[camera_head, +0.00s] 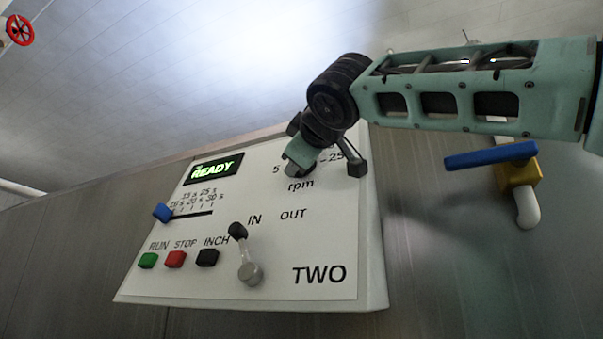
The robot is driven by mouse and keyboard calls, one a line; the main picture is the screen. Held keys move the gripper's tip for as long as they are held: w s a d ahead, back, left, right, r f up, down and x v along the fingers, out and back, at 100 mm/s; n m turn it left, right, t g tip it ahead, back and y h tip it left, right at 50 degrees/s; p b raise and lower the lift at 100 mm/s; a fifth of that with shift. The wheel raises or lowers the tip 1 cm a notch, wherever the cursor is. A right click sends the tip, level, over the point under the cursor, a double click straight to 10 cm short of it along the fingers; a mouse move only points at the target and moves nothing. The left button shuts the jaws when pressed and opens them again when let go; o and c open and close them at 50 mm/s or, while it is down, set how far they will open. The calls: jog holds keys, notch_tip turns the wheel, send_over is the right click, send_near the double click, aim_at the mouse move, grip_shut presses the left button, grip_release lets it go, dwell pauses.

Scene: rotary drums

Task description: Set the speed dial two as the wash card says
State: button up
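The speed dial of panel two (298,173) is the dark knob above the "rpm" label. It is mostly hidden behind my gripper, so its pointer cannot be read. The figures 5 and 25 show at either side of it. My gripper (327,163) is in front of the dial, with a teal part over it and a dark grey part to its right. Whether the fingers touch the dial or are open cannot be told. Panel TWO (215,285) is a tilted white box with a green READY display (213,169). No wash card can be made out.
The panel also has a blue slider (162,212), green RUN (147,260), red STOP (175,259) and black INCH (207,257) buttons, and an IN/OUT lever (245,256). A blue-handled valve (490,155) stands right. A red handwheel (19,30) is at upper left.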

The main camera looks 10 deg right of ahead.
jog(key=shift+f+m+h+b, duration=0.1)
jog(key=shift+m+h+b, duration=0.2)
jog(key=shift+h, duration=0.1)
jog(key=o, duration=0.7)
jog(key=shift+o, duration=0.2)
jog(key=s+d+f+b, duration=0.1)
jog(key=s+b, duration=0.3)
jog(key=s, duration=1.3)
jog(key=shift+d+f+b, duration=0.35)
jog(key=shift+f+b, duration=0.05)
jog(key=shift+s, duration=0.1)
